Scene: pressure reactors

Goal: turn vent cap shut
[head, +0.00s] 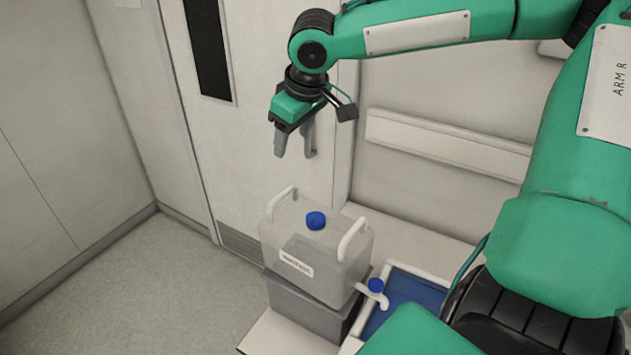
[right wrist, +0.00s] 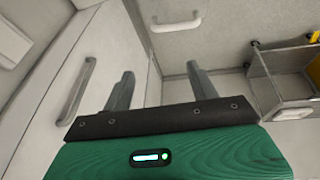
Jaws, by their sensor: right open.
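A translucent white container (head: 300,248) with two white loop handles and a small label stands on a grey box. A blue vent cap (head: 316,220) sits on its top between the handles. Whether the cap is tight cannot be told. My right gripper (head: 296,152) is open and empty, pointing down above the container and apart from the cap. Its two fingers also show spread in the right wrist view (right wrist: 160,82), with nothing between them. My left gripper is out of view.
The grey box (head: 305,304) stands on a pale bench. A blue tray (head: 405,302) with a white rim lies under the tap. A door with a dark window (head: 207,45) is behind. In the right wrist view, a shelf unit (right wrist: 280,82) is at right.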

